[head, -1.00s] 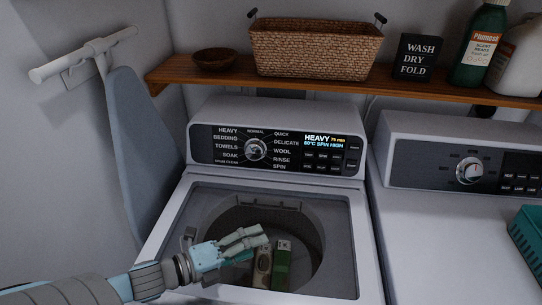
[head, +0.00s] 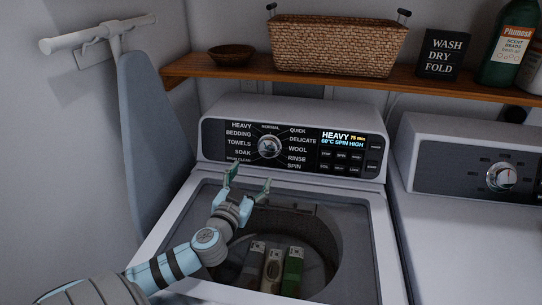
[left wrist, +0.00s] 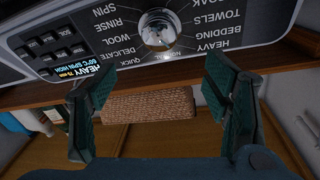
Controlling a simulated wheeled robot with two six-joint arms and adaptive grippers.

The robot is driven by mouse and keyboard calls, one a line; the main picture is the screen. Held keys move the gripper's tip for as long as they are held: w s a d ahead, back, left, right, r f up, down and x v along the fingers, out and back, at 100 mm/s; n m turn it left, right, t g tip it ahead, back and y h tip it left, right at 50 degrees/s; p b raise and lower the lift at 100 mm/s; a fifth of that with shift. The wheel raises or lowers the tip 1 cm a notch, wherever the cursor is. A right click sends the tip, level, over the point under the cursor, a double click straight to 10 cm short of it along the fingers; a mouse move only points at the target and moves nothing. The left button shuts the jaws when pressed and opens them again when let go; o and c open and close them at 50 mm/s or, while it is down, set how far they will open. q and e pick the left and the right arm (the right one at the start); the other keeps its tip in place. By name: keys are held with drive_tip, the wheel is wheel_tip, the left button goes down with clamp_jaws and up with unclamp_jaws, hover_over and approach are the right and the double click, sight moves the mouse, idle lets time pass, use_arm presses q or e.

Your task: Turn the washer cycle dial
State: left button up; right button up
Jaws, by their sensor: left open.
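The washer cycle dial (head: 269,146) is a round silver knob on the washer's black control panel, ringed by cycle names. The lit display (head: 342,138) reads HEAVY, 75 min, 60°C, SPIN HIGH. My left gripper (head: 250,180) is open and empty, in front of and below the dial, with its fingers pointing up toward the panel. In the left wrist view the picture is upside down; the dial (left wrist: 158,30) shows at the top, between and beyond the two spread fingers (left wrist: 152,88). Neither finger appears to touch it. My right gripper is out of view.
The washer's open tub (head: 318,235) lies below my left arm, with several bottle- or box-like items inside. A wooden shelf (head: 225,75) above the washer holds a wicker basket (head: 335,45). The dryer (head: 460,230) stands at right, an ironing board (head: 150,140) at left.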

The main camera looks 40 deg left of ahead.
sight(268, 149)
use_arm(q)
drive_tip(key=p+x, duration=0.1)
drive_tip(key=x, duration=1.2)
drive_tip(key=shift+w, duration=0.35)
drive_tip(key=shift+c, duration=0.4)
drive_tip(key=c, duration=1.1)
drive_tip(key=shift+r, duration=0.1)
